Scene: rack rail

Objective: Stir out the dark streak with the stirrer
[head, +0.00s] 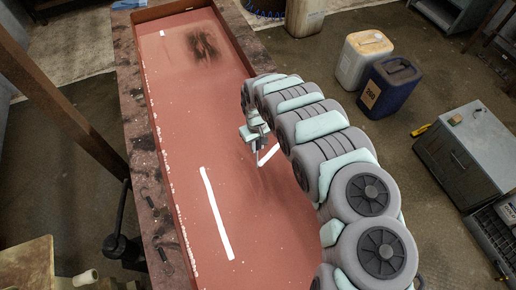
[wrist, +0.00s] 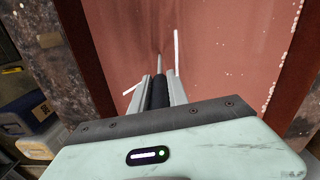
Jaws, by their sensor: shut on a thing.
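A long shallow tray (head: 158,135) holds a reddish-brown surface (head: 190,130) that looks like liquid. A dark, blotchy streak (head: 203,45) lies in it near the far end. My gripper (head: 260,145) is over the tray's right-hand part, well nearer than the dark streak. In the wrist view my gripper (wrist: 160,82) is shut on the stirrer, which has a black handle (wrist: 160,93) and a thin grey rod (wrist: 160,62). The rod points down towards the red surface. A faint darker smear shows around its tip; whether the tip is under the surface I cannot tell.
White strips, perhaps reflections, show on the surface (head: 215,212). The tray lies on a worn stone-like bench (head: 140,130). Right of it on the floor stand a white canister (head: 360,55), a blue canister (head: 388,88) and a grey cabinet (head: 465,150). A brown post (head: 60,100) rises at left.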

